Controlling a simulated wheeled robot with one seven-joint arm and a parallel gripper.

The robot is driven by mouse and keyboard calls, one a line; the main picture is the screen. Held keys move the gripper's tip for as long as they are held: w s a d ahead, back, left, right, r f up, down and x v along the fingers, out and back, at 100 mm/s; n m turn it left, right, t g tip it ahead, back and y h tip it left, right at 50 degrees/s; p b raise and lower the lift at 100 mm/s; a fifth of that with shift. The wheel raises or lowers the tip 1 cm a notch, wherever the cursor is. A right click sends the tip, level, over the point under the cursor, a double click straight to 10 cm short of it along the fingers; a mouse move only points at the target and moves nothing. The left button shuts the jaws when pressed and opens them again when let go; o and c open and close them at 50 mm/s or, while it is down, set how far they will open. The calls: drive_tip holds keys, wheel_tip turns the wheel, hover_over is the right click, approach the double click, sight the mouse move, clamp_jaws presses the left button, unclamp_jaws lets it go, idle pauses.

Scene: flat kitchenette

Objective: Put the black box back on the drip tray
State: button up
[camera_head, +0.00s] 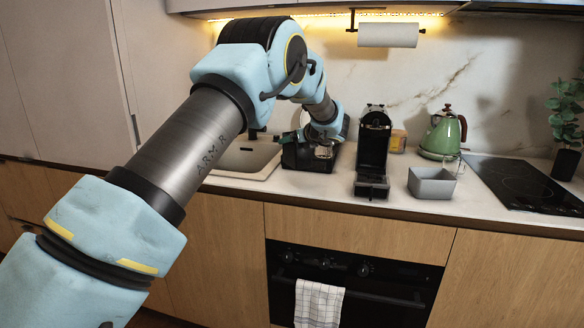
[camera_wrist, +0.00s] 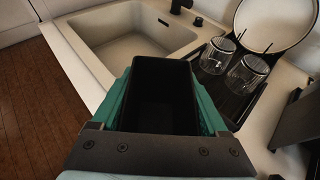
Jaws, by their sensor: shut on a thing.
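The black box (camera_wrist: 162,95) is an open-topped, deep, dark container in the wrist view. My gripper (camera_wrist: 165,72) is shut on it, with a green finger along each side. The box is beside the sink, left of the dish rack; its underside is hidden, so I cannot tell whether it touches anything. In the head view my gripper (camera_head: 290,137) is partly hidden by my arm, and the box cannot be told apart from the dark rack. A black drip tray (camera_head: 371,189) projects from the base of the coffee machine (camera_head: 374,140), to the right of my gripper.
The sink (camera_wrist: 130,35) lies left of the dark dish rack (camera_wrist: 238,103), which holds upturned glasses (camera_wrist: 247,73) and a plate (camera_wrist: 275,22). A grey open bin (camera_head: 432,184), a green kettle (camera_head: 443,134) and a black hob (camera_head: 525,183) stand right of the coffee machine.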

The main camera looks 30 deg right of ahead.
sight(293, 161)
wheel_tip(293, 161, down, 7)
drive_tip(key=shift+w+a+f+p, duration=0.1)
drive_tip(key=shift+p, duration=0.95)
drive_tip(key=shift+f, duration=0.1)
drive_tip(key=shift+f, duration=0.1)
drive_tip(key=o, duration=1.3)
drive_tip(key=shift+c, duration=0.2)
